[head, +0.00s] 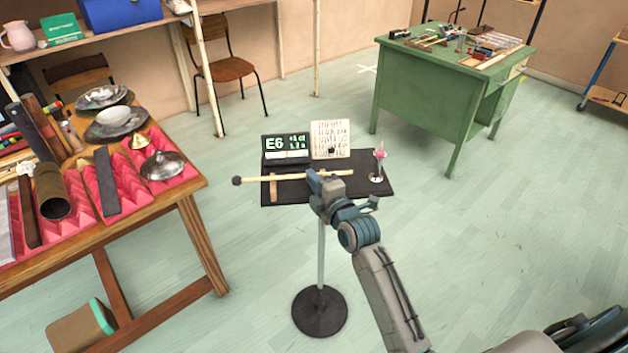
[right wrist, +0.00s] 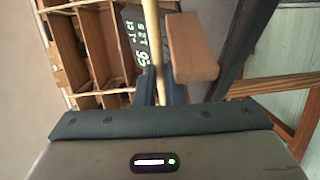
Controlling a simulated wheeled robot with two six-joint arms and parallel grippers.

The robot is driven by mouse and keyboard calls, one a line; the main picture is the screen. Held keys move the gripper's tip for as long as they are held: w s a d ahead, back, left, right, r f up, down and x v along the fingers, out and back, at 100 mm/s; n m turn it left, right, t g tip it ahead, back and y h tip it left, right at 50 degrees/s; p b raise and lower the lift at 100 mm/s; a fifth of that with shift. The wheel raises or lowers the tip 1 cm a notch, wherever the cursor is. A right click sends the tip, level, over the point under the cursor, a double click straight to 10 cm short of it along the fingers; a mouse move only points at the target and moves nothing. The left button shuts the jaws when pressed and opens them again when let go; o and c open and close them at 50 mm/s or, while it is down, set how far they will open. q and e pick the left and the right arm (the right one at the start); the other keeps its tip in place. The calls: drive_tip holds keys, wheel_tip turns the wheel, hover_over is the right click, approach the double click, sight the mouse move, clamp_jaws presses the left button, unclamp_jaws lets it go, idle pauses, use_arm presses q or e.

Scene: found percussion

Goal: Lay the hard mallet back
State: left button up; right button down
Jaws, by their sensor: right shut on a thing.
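The hard mallet (head: 280,178) has a dark round head at its left end and a pale wooden handle. My right gripper (head: 322,178) is shut on its handle, with the mallet lying roughly level across the black tray (head: 310,193) of the stand. In the right wrist view the handle (right wrist: 153,50) runs between my right gripper's fingers (right wrist: 158,92). A small wooden block (head: 272,188) on the tray sits below the handle near the head end; a wooden block also shows beside the handle in the wrist view (right wrist: 190,48). Whether they touch I cannot tell. My left gripper is out of view.
A display reading E6 (head: 285,148), a pale printed card (head: 330,138) and a small shiny holder with a pink top (head: 378,165) stand on the tray. A wooden table (head: 150,205) with pink foam and metal objects is left. A green desk (head: 420,95) stands behind.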

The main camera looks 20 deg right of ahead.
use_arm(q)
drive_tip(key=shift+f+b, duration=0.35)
use_arm(e)
drive_tip(key=shift+f, duration=0.3)
drive_tip(key=c, duration=1.5)
unclamp_jaws()
drive_tip(key=shift+o, duration=0.2)
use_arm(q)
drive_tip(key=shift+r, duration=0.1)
